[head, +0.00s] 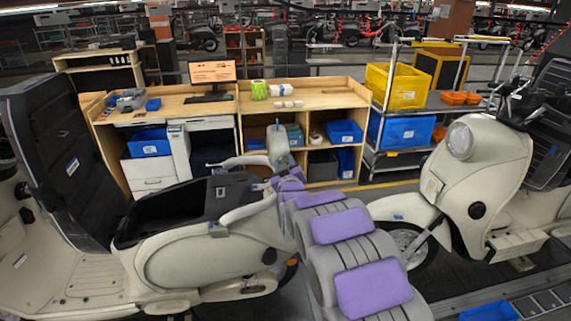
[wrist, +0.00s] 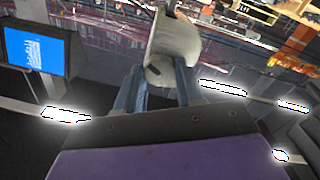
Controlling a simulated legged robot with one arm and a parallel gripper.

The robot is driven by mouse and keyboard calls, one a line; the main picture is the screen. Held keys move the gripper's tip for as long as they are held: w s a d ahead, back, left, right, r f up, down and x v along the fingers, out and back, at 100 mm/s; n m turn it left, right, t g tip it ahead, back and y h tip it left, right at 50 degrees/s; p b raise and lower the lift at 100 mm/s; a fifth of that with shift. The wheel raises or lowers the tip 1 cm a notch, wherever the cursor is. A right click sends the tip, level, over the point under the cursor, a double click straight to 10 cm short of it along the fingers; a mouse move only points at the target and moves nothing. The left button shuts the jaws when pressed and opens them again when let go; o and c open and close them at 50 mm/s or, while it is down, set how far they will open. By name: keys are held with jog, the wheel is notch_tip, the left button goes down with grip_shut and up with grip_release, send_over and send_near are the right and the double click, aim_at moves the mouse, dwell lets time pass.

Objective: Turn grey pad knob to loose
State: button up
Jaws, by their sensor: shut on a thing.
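My gripper (head: 276,179) is at the end of my grey and purple arm, by the rear of the near cream scooter (head: 205,259). In the wrist view, the two grey fingers of my gripper (wrist: 158,88) are on either side of a pale, rounded upright piece (wrist: 174,45) with a dark spot low on it. My gripper is shut on this piece, which also shows in the head view (head: 277,146), standing up beyond the fingers. I cannot tell whether it belongs to the grey pad knob. No pad or loose marking is readable.
The scooter's open black seat bay (head: 165,217) and its pale grab rails lie left of my gripper. A second cream scooter (head: 465,180) stands to the right. A wooden workbench (head: 300,98) with a monitor (head: 212,72) and a shelf with a yellow bin (head: 398,87) stand behind.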

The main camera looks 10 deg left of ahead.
jog(key=n, duration=0.2)
jog(key=n+b, duration=0.1)
jog(key=n, duration=0.2)
jog(key=shift+a+f+b, duration=0.1)
jog(key=shift+f+b, duration=0.1)
jog(key=shift+b, duration=0.1)
jog(key=shift+n, duration=0.3)
jog(key=o, duration=1)
jog(key=shift+a, duration=0.25)
jog(key=shift+o, duration=0.2)
jog(key=shift+r, duration=0.1)
jog(key=shift+d, duration=0.15)
